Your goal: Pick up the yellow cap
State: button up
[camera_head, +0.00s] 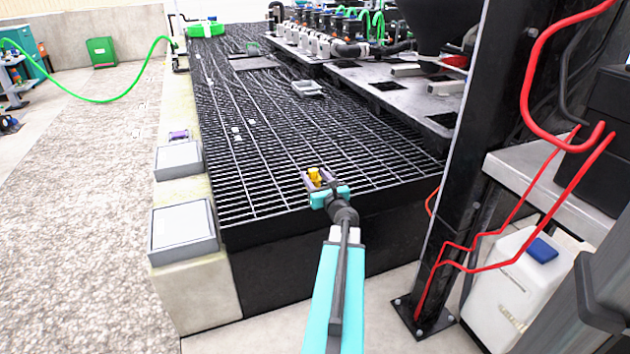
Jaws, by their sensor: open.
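The yellow cap (315,176) is on the black grating near its front edge. My gripper (318,179) is open, with its purple fingers on either side of the cap. The cap shows between the fingers. I cannot tell whether either finger touches it. The teal wrist of my arm hides the grating just in front of the cap.
The black grating (250,150) stretches back, with a grey tray (308,88) on it. A dark post (455,180) with red hoses stands at the right. Two grey boxes sit on the left ledge, the nearer one (183,228) close to the grating's edge.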

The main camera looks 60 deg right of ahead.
jog(key=shift+w+d, duration=0.1)
jog(key=shift+w+d+f+b, duration=0.1)
jog(key=shift+w+d+b, duration=0.25)
jog(key=shift+w, duration=0.2)
jog(key=shift+b+x, duration=0.55)
jog(key=shift+x, duration=1.25)
grip_shut()
